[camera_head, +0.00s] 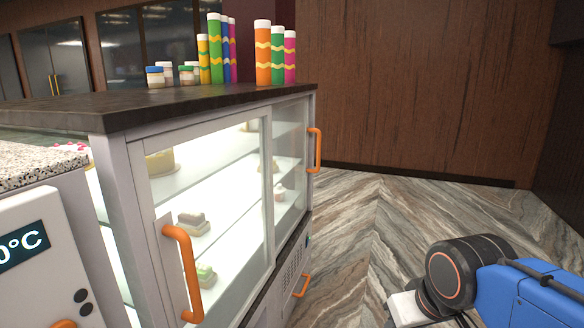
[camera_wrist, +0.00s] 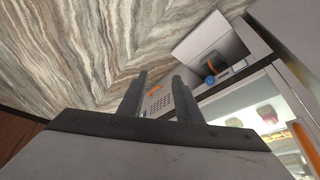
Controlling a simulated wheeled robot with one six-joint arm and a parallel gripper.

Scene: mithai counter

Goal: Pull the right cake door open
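The cake case has two glass doors in white frames. The right cake door (camera_head: 290,155) is the farther one in the head view and looks shut. Its upright orange handle (camera_head: 315,150) is at its far edge. The left cake door (camera_head: 208,215) is nearer, with its own orange handle (camera_head: 184,273). My gripper (camera_wrist: 159,78) shows in the wrist view as two dark fingers with a gap between them, open and empty. It points toward the floor and the lower part of the case, apart from the door handles. The head view shows my arm at bottom right, but not my fingers.
A dark countertop (camera_head: 150,104) carries jars and colourful tubes (camera_head: 263,55). A lower orange handle (camera_head: 301,286) sits near the case's base, beside a vent. A unit with a temperature display (camera_head: 22,245) stands at left. The striped floor (camera_head: 400,205) right of the case is clear up to the wooden wall.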

